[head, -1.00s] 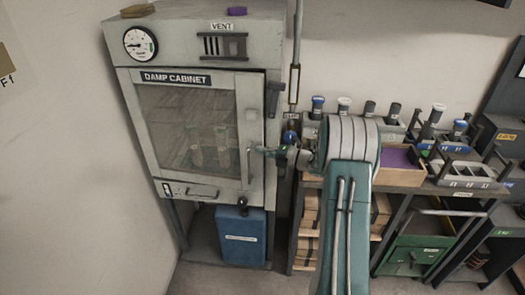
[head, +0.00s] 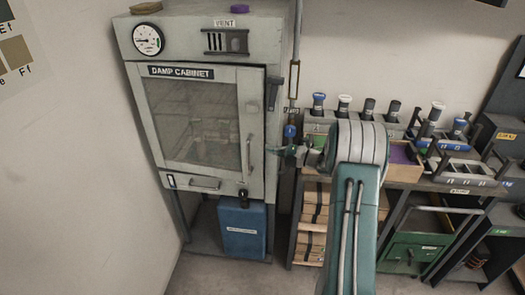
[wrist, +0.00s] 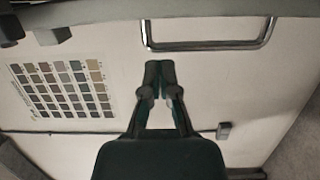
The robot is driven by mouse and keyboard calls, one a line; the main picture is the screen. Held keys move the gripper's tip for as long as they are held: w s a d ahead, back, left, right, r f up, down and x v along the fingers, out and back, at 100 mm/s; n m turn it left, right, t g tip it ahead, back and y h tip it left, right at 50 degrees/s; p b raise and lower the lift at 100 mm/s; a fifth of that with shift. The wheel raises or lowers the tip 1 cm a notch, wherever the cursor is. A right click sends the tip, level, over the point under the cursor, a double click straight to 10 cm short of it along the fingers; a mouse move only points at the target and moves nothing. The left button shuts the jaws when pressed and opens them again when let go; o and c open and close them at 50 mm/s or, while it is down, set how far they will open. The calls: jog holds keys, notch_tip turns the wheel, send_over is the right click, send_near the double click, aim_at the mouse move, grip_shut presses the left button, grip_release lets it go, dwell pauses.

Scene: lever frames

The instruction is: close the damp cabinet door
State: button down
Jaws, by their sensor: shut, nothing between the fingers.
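The damp cabinet (head: 212,30) is a pale grey box on legs at the left of the head view. Its glass-fronted door (head: 150,118) lies near the frame, with a dark line along its top right edge; I cannot tell if it is fully seated. The vertical metal door handle (head: 250,155) is on its right side. A dark latch lever (head: 273,92) is at the upper right. My gripper (head: 276,150) is just right of the handle, apparently apart from it. In the wrist view my shut, empty gripper (wrist: 159,68) shows below a metal handle (wrist: 210,44).
A blue box (head: 242,228) stands under the cabinet. A rack table (head: 440,188) with bottles and trays is close on the right, behind my arm. A vertical pipe (head: 296,60) runs beside the cabinet. A colour chart (wrist: 63,88) is on the wall.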

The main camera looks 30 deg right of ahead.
jog(key=s+d, duration=0.2)
jog(key=d, duration=0.4)
jog(key=s+a+m+t+h, duration=0.4)
jog(key=s+a+m+h, duration=0.15)
jog(key=s+a, duration=0.45)
jog(key=w+d+x, duration=0.1)
jog(key=d+x, duration=0.1)
jog(key=x, duration=1.1)
jog(key=shift+w+f+h, duration=0.2)
jog(key=shift+f+h, duration=0.15)
jog(key=shift+f, duration=0.5)
jog(key=shift+n, duration=0.25)
